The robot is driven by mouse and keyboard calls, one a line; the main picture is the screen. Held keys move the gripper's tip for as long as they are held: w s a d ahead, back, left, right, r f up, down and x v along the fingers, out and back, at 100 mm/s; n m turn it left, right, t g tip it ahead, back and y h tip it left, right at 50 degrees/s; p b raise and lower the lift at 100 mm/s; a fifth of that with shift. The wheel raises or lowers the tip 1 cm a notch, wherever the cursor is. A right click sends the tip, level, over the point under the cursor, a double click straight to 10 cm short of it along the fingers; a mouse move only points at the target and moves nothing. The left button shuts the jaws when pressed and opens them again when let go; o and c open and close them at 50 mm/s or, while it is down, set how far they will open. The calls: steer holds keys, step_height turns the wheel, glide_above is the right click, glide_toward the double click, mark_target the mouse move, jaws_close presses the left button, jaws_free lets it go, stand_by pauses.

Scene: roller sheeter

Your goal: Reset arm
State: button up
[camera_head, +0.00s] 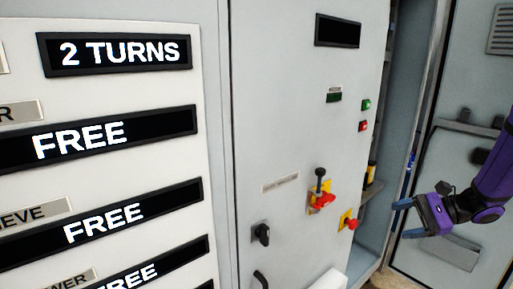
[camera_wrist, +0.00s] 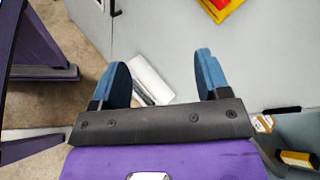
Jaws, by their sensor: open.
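My gripper (camera_head: 402,218) is at the right of the head view, on a purple arm, apart from the grey cabinet front (camera_head: 295,120). In the wrist view my gripper (camera_wrist: 160,80) shows two blue fingers spread wide with nothing between them. A white block-like piece (camera_wrist: 150,78) lies beyond the fingers. The yellow and red switch (camera_head: 322,197) with a black handle is on the cabinet, left of my gripper. Part of a yellow and red piece also shows at the top of the wrist view (camera_wrist: 222,5).
A display panel (camera_head: 118,54) at left reads "2 TURNS", with several "FREE" displays below. The cabinet carries a green button (camera_head: 366,104), a red button (camera_head: 363,127), a black knob (camera_head: 261,234) and a red button on yellow (camera_head: 348,220). An open recess (camera_head: 400,90) lies right of it.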

steer(key=s+a+r+n+g+h, duration=0.3)
steer(key=s+a+r+n+h, duration=0.45)
steer(key=s+r, duration=0.4)
steer(key=s+r+n+t+h, duration=0.5)
steer(key=s+r+n+h, duration=0.1)
steer(key=s, duration=0.5)
steer(key=shift+s+a+r+n, duration=0.25)
steer(key=shift+r+n, duration=0.2)
steer(key=shift+r, duration=0.65)
